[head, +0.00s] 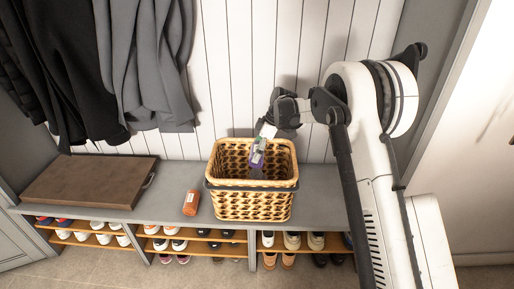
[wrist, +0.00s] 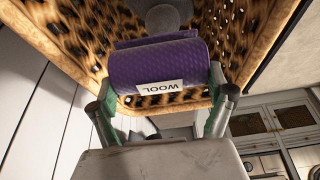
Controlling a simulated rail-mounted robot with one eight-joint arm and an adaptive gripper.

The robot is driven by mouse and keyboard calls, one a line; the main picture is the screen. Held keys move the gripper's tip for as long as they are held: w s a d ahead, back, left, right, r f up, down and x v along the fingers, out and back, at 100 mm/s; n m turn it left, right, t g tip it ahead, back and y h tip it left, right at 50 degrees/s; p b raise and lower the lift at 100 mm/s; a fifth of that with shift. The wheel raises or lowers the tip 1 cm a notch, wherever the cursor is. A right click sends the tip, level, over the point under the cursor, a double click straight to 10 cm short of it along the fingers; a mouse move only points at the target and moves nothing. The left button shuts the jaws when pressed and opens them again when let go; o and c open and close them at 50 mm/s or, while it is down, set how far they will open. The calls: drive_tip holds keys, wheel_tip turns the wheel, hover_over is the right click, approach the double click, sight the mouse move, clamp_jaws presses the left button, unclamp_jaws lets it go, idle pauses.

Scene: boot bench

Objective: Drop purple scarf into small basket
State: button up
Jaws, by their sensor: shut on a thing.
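The purple scarf (wrist: 160,66) is a rolled bundle with a white label reading WOOL. In the wrist view it sits between the two fingers of my gripper (wrist: 162,100), which are shut on it. My gripper (head: 262,146) reaches down into the basket's opening from the upper right. The basket's weave and rim also fill the top of the wrist view (wrist: 268,25). Whether the scarf touches the basket floor cannot be told.
An orange-brown bottle or can (head: 191,203) lies on the grey bench (head: 325,208) left of the basket. A brown cushion or case (head: 90,181) lies at the bench's left. Dark coats (head: 150,70) hang above. Shoes fill shelves below (head: 190,240). Bench right of the basket is clear.

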drive_tip(key=o, duration=1.1)
drive_tip(key=v, duration=1.2)
drive_tip(key=shift+r, duration=0.1)
